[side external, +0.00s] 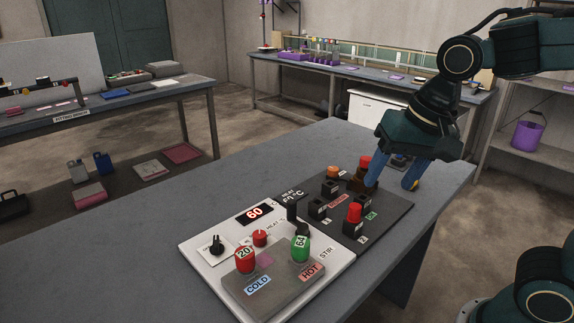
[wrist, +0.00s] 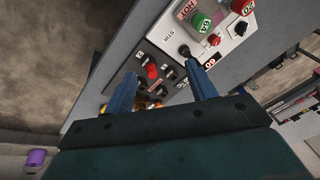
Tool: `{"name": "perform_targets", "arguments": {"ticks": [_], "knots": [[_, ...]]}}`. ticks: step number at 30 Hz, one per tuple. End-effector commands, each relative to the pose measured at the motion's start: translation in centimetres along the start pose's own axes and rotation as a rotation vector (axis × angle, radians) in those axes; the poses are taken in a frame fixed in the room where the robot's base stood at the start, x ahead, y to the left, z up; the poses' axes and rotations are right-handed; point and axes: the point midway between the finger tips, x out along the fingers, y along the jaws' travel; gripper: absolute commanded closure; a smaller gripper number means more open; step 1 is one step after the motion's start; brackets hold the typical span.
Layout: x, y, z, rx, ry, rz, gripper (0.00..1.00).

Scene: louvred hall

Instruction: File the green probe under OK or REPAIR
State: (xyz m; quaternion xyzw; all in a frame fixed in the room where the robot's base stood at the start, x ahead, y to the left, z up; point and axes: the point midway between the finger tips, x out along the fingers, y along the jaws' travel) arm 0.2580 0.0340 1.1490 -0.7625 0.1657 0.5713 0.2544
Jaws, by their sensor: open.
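The green probe (side external: 300,248), with a white number tag, stands upright on the grey plate beside the red HOT label. It also shows at the top of the wrist view (wrist: 201,22). The dark board (side external: 395,213) carries several black blocks and small green and red labels, too small to read surely as OK or REPAIR. My gripper (side external: 391,186) is open over the board's far end, away from the green probe. One blue finger passes close to a brown block with a red top; I cannot tell if they touch. The gripper also shows in the wrist view (wrist: 162,72).
A red probe tagged 20 (side external: 245,260) stands near the COLD label. The white panel has a display reading 60 (side external: 256,213), a black knob (side external: 216,245) and a black lever (side external: 294,209). A red-topped piece (side external: 354,213) stands on the board. The table's left part is clear.

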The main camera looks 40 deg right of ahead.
Motion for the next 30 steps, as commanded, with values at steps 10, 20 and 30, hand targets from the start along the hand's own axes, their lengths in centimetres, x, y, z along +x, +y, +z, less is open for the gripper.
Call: {"name": "perform_targets", "arguments": {"ticks": [10, 20, 30], "knots": [[3.8, -5.5, -1.8, 0.405, -0.091, 0.1, 0.44], [8.6, -10.4, -2.1, 0.774, -0.117, 0.228, 0.44], [11.1, -12.4, -1.9, 0.951, -0.107, 0.292, 0.44]]}}
